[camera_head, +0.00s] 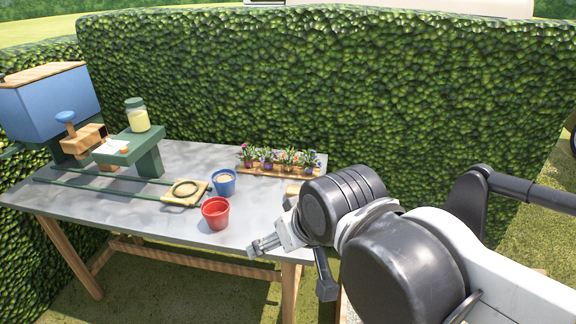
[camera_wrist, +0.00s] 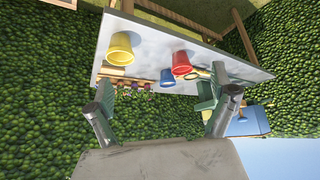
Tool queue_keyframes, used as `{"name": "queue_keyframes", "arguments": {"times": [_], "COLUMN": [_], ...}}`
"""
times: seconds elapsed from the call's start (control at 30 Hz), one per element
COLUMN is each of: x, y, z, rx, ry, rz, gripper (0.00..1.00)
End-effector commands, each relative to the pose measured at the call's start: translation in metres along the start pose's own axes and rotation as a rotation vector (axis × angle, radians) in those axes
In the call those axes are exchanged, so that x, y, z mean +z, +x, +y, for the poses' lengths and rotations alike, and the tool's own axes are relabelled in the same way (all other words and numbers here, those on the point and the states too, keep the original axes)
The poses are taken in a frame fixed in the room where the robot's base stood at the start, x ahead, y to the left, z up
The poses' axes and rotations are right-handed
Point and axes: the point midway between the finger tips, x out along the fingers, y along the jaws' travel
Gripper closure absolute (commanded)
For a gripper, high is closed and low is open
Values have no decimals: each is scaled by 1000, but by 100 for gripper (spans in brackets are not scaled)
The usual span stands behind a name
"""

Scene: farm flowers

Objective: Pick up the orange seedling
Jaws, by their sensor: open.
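A row of small flowering seedlings stands upright in a wooden tray (camera_head: 262,173) at the back right of the table. Pink, purple and bluish blooms show; I cannot tell which seedling is the orange one. In the wrist view, the tray (camera_wrist: 125,79) and seedlings are tiny, upside down and partly behind the yellow pot. My gripper (camera_head: 263,245) is open and empty near the table's front right edge, well apart from the tray. Its two fingers are spread in the wrist view (camera_wrist: 158,90).
A red pot (camera_head: 215,213) and a blue pot (camera_head: 223,182) stand left of my gripper. A yellow pot (camera_wrist: 120,46) shows in the wrist view. A wooden ring plate (camera_head: 168,196), green stand (camera_head: 150,160) and jar (camera_head: 138,117) are further left. A hedge (camera_head: 330,80) rises behind.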

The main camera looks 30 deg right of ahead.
Motion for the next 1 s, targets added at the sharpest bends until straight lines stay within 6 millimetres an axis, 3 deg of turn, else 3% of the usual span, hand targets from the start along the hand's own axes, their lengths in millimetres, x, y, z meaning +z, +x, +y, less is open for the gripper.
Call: {"name": "queue_keyframes", "arguments": {"times": [0.07, 0.43, 0.77, 0.87, 1.0], "x": [0, 0, -6, -24, -66], "y": [0, 0, -1, -4, -9], "z": [0, 0, 1, 4, 11], "rx": [0, 0, 2, 6, 17], "ry": [0, 0, 8, 31, 88], "rz": [0, 0, -5, -18, -53], "gripper": [10, 59, 59, 59, 59]}}
